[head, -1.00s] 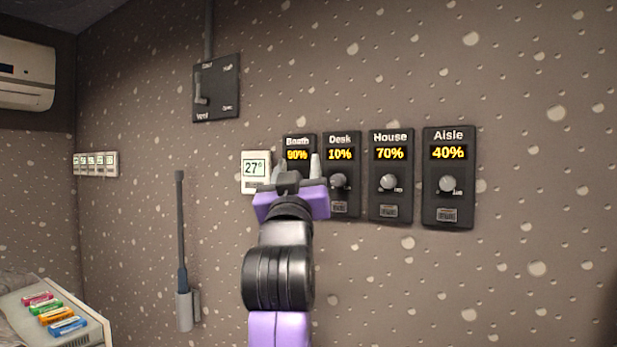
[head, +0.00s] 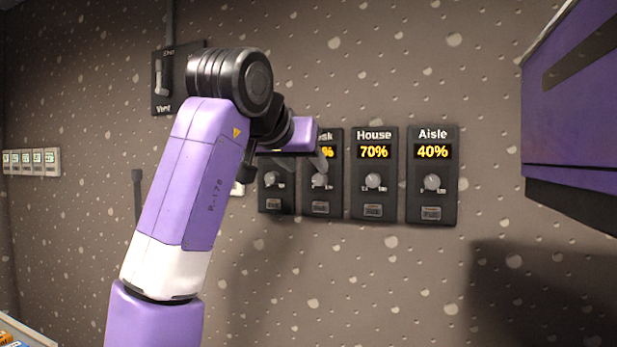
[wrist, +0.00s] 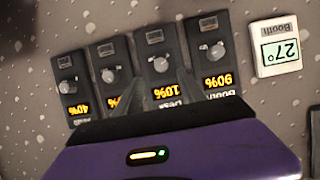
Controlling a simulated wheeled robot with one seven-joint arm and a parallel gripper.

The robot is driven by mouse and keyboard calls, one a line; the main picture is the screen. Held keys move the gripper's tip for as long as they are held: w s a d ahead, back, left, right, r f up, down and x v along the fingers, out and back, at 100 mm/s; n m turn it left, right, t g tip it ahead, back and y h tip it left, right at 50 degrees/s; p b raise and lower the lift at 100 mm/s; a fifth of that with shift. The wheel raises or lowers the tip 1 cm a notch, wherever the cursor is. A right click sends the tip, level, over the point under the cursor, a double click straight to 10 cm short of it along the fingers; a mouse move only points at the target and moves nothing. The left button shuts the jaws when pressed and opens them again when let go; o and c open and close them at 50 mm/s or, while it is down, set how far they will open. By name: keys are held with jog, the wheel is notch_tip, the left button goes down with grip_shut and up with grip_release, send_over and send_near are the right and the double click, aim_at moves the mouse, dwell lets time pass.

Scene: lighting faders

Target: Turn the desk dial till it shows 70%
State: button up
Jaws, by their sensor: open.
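The desk dial is a grey knob (head: 319,180) on a dark panel (head: 322,208), second from the left in a row of wall panels. Its display is partly covered by my gripper in the head view; in the wrist view, which is upside down, the Desk display (wrist: 164,91) reads 10%. The desk knob (wrist: 160,65) also shows there. My gripper (head: 300,162) is open and empty, in front of the upper parts of the Booth and Desk panels. In the wrist view its fingers (wrist: 155,88) spread either side of the Desk panel, with no visible hold on the knob.
The Booth panel (head: 275,205) is left of Desk and reads 90% in the wrist view. The House panel (head: 373,190) reads 70% and the Aisle panel (head: 431,195) 40%, close on the right. A 27° thermostat (wrist: 280,45) and a vent lever box (head: 163,85) are also on the wall.

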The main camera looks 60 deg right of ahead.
aim_at(317, 178)
jog(key=p+x, duration=0.1)
jog(key=x, duration=0.6)
jog(key=shift+w+d+f, duration=0.1)
jog(key=shift+d+f, duration=0.05)
jog(key=shift+d, duration=0.2)
grip_shut()
